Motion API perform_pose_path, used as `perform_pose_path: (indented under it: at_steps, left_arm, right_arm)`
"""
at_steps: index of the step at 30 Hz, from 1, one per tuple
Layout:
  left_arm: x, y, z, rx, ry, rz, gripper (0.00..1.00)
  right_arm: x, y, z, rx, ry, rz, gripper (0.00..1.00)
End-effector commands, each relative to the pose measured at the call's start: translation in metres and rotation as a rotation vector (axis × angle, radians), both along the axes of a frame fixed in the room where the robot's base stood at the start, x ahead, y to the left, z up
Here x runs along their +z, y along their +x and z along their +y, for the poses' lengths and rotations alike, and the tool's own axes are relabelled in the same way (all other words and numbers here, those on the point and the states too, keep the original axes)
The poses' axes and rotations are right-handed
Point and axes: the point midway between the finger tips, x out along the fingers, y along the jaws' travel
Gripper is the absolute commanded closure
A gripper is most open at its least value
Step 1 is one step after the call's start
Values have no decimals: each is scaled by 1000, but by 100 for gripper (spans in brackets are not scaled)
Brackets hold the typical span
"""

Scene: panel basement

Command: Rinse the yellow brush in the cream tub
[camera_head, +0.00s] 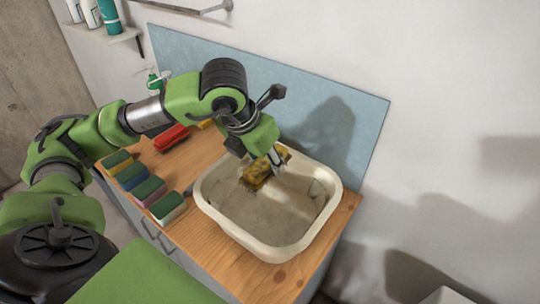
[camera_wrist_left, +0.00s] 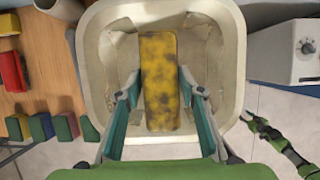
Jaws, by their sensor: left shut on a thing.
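The yellow brush (camera_head: 257,174) has dark dirty patches and sits inside the outline of the cream tub (camera_head: 229,222), near its back left. My left gripper (camera_head: 262,160) is shut on it from above. In the left wrist view the brush (camera_wrist_left: 160,78) lies between the two fingers of my left gripper (camera_wrist_left: 159,86), with the tub rim (camera_wrist_left: 88,62) around it. The tub's inside has brownish stains. I cannot tell whether the brush touches the bottom. My right gripper (camera_wrist_left: 256,122) shows small at the right of the left wrist view; its jaw state is unclear.
Several two-coloured sponges (camera_head: 148,190) stand in a row left of the tub on the wooden top (camera_head: 218,258). A red brush (camera_head: 171,138) lies behind them. A blue panel (camera_head: 300,92) backs the counter. A shelf with bottles (camera_head: 108,17) and a rail (camera_head: 190,10) are above.

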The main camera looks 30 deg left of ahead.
Motion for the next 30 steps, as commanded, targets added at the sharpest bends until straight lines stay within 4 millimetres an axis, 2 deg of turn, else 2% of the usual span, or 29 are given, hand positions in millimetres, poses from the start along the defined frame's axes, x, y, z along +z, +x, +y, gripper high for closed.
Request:
perform_pose_path:
  at_steps: [2,5,12,15,19,26,30]
  left_arm:
    - [-9,0,0,0,0,1,88]
    - [-19,0,0,0,-1,1,88]
    - [-43,0,0,0,0,0,88]
    - [-53,0,0,0,0,1,88]
    - [-66,0,0,0,-1,-1,88]
    - [-89,1,0,0,-1,-1,88]
    - [-101,1,0,0,0,-1,88]
  right_arm:
    - [-6,-10,-2,0,-3,13,60]
    - [-12,-10,-3,1,-4,12,60]
    - [-21,30,-1,0,1,-44,60]
    - [-26,35,0,0,2,-52,60]
    - [-34,30,-1,0,1,-43,60]
    - [-61,11,-1,0,0,-16,60]
    - [-76,10,-1,-1,0,-14,60]
